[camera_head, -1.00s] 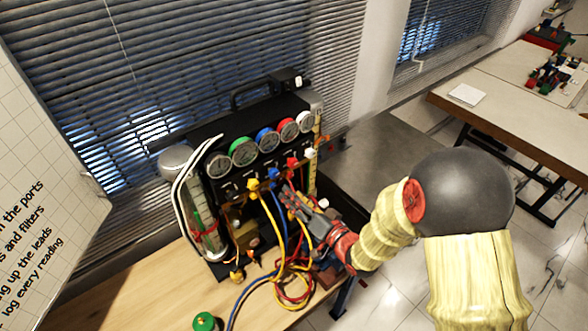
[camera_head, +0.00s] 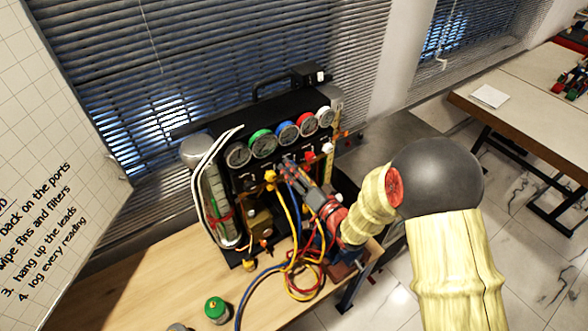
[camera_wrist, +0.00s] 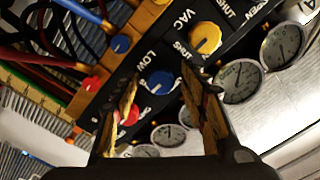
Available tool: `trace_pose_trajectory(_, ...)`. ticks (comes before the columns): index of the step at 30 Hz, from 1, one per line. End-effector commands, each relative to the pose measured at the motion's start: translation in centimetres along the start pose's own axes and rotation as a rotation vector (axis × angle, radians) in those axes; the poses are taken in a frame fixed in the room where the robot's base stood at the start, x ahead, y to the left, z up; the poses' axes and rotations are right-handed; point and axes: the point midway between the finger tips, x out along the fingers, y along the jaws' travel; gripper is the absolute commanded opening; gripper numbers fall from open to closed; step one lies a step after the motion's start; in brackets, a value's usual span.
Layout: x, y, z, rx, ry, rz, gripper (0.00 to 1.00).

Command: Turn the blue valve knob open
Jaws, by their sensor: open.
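The blue valve knob (camera_wrist: 160,82) is round, on the black panel beside the word LOW. In the wrist view it shows between the two finger tips of my gripper (camera_wrist: 162,92). The fingers are apart, one on each side of the knob; I cannot tell whether they touch it. In the head view my gripper (camera_head: 288,166) is at the panel just below the blue gauge (camera_head: 287,132), and it hides the blue knob there.
A yellow VAC knob (camera_wrist: 205,38) and a red knob (camera_wrist: 130,115) flank the blue one. Gauges line the panel top. Yellow, blue and red hoses (camera_head: 292,240) hang below and beside my gripper. A green-topped canister (camera_head: 216,309) stands on the wooden bench.

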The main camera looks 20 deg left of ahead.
Motion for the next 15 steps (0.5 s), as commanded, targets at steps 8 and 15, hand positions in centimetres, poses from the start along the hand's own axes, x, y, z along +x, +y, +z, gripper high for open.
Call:
trace_pose_trajectory(8, -0.02, 0.00, -0.02, -0.001, 0.000, 0.000, 0.36)
trace_pose_trajectory(15, -0.03, 0.00, -0.02, -0.001, 0.000, 0.000, 0.22)
